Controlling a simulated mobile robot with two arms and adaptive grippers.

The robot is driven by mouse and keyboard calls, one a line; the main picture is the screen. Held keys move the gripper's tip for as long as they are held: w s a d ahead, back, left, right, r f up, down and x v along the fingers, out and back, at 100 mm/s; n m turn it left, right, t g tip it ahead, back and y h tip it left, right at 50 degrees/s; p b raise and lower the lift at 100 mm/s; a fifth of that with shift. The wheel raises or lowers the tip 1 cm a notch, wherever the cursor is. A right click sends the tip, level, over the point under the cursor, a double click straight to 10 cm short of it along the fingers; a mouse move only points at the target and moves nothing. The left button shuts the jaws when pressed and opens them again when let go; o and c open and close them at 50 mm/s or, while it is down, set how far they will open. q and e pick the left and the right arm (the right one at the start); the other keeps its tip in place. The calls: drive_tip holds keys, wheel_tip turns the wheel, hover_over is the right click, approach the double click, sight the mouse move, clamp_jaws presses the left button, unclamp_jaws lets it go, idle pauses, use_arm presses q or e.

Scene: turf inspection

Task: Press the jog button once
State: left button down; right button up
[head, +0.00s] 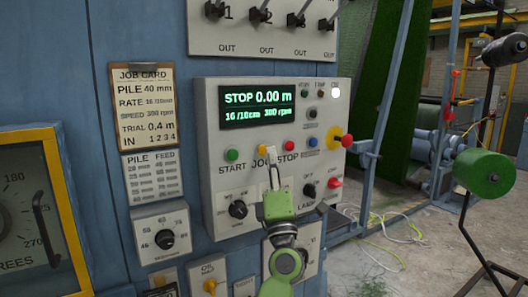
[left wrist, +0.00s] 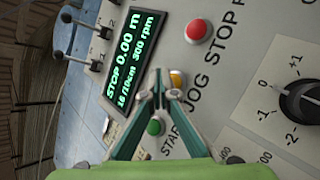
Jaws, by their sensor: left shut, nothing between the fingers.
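The jog button is a small yellow button on the grey control panel (head: 215,110), above the word JOG, between the green START button (head: 232,155) and the red STOP button (head: 288,145). In the head view the fingertips of my left gripper (head: 271,151) partly cover the yellow button (head: 263,149). My left gripper is shut and empty. In the left wrist view its fingertips (left wrist: 158,76) appear just beside the yellow jog button (left wrist: 177,79); I cannot tell whether they touch it. The panel display (head: 257,107) reads STOP 0.00 m. My right gripper is not in view.
A red knob on a yellow base (head: 346,140) sticks out at the panel's right. Black rotary knobs (head: 238,209) sit below the buttons, and a row of levers (head: 262,15) is above. A job card (head: 145,105) hangs at left. A green roll (head: 484,173) stands right.

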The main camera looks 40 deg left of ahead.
use_arm(q)
drive_tip(key=shift+a, duration=0.15)
drive_tip(key=shift+w+a, duration=0.15)
drive_tip(key=shift+a, duration=0.15)
drive_tip(key=shift+w+a+r, duration=0.1)
drive_tip(key=shift+w+a, duration=0.1)
drive_tip(key=shift+a, duration=0.3)
idle(0.8)
drive_tip(key=shift+d, duration=0.1)
drive_tip(key=shift+s+d+p, duration=0.4)
drive_tip(key=shift+d, duration=0.35)
drive_tip(key=shift+d, duration=0.1)
drive_tip(key=d, duration=0.1)
drive_tip(key=s+d, duration=0.1)
drive_tip(key=d, duration=0.1)
drive_tip(key=s+d+p, duration=0.1)
drive_tip(key=shift+d, duration=0.25)
